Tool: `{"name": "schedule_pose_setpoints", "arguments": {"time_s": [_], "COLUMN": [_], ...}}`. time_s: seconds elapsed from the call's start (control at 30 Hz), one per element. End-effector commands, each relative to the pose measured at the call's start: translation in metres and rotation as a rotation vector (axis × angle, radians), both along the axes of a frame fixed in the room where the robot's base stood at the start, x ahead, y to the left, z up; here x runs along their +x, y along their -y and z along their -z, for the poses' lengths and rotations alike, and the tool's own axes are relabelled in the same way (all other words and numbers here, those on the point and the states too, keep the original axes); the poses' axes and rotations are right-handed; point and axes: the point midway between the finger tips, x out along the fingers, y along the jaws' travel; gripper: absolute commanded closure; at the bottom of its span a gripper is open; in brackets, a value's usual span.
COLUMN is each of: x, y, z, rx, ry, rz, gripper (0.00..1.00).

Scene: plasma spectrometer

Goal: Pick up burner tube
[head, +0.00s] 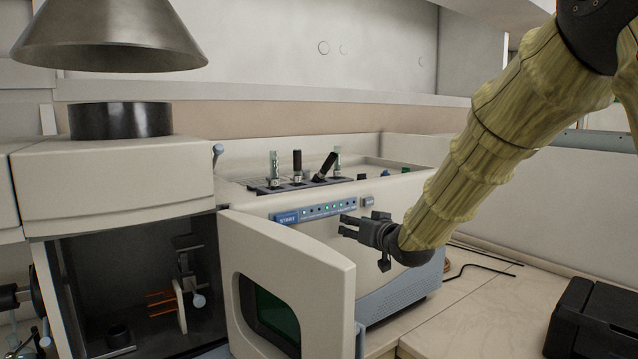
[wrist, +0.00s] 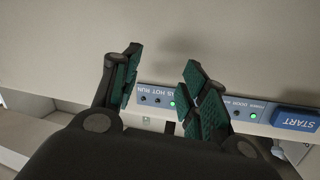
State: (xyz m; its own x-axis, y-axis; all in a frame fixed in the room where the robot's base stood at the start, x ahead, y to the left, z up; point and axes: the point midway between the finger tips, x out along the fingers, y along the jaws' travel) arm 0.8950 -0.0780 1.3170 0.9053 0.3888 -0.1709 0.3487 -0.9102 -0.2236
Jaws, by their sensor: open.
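My gripper (head: 346,226) is open and empty in front of the spectrometer's front panel, near the row of lights. In the wrist view its two green-padded fingers (wrist: 160,68) stand apart, with only the panel between and behind them. No part is clearly recognisable as the burner tube. Several small upright or tilted pieces stand in a dark rack (head: 310,182) on top of the spectrometer; one black piece (head: 324,166) leans. In the open chamber at the left, a pale upright piece (head: 180,306) stands beside an orange coil (head: 160,303).
The chamber door (head: 290,255) with a dark green window stands open toward me, left of my gripper. A blue START button (head: 286,217) is on the panel. A metal hood (head: 108,40) hangs at upper left. A black box (head: 595,320) sits at lower right.

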Motion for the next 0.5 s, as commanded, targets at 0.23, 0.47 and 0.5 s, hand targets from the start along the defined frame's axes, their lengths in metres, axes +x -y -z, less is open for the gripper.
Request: {"name": "schedule_pose_setpoints", "arguments": {"time_s": [0.23, 0.47, 0.5], "x": [0.001, 0.001, 0.004], "y": [-0.018, -0.026, -0.029], "z": [-0.115, -0.147, -0.148], "rx": [0.019, 0.023, 0.022], "ry": [0.142, 0.179, 0.180], "rz": [-0.039, -0.054, -0.055], "gripper": [0.56, 0.56, 0.56]}}
